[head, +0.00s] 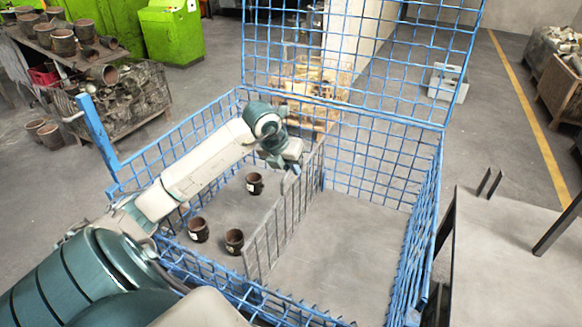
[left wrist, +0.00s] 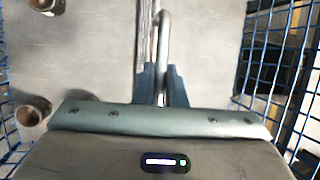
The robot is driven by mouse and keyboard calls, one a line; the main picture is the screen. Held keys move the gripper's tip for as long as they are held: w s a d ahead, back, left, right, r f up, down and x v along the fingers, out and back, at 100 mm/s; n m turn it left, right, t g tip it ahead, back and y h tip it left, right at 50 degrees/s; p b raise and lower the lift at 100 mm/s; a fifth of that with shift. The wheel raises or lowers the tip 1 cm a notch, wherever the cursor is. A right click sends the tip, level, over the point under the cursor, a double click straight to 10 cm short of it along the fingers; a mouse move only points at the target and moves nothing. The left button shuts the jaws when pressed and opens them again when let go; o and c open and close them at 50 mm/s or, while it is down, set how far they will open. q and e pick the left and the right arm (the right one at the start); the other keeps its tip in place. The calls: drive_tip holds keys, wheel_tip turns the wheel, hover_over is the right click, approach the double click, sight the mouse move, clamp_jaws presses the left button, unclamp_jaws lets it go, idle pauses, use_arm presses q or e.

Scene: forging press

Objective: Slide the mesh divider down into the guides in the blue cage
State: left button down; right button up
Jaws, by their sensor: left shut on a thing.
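The blue cage (head: 372,148) stands open, its mesh lid raised at the back. The grey mesh divider (head: 268,238) is upright inside the cage, running front to back and splitting the floor into left and right parts. My left gripper (head: 290,172) is shut on the handle at the divider's top edge. In the left wrist view the dark fingers (left wrist: 162,88) close around the bent metal handle (left wrist: 164,30), with the divider edge-on beside it. The guides are too small or hidden to make out, and I cannot tell how deep the divider sits. My right gripper is not in view.
Three brown pots, one of them here (head: 198,229), stand in the left part of the cage; the right part is empty. A grey table (head: 510,260) stands close on the right. A workbench with pots (head: 62,42) and a green machine (head: 172,32) are behind left.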

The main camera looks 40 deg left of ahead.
use_arm(q)
drive_tip(key=shift+r, duration=0.1)
drive_tip(key=c, duration=1.4)
unclamp_jaws()
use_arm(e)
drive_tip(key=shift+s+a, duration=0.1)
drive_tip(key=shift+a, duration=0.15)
use_arm(q)
drive_tip(key=o, duration=0.5)
drive_tip(key=shift+r+p, duration=1.9)
drive_tip(key=shift+r, duration=1.6)
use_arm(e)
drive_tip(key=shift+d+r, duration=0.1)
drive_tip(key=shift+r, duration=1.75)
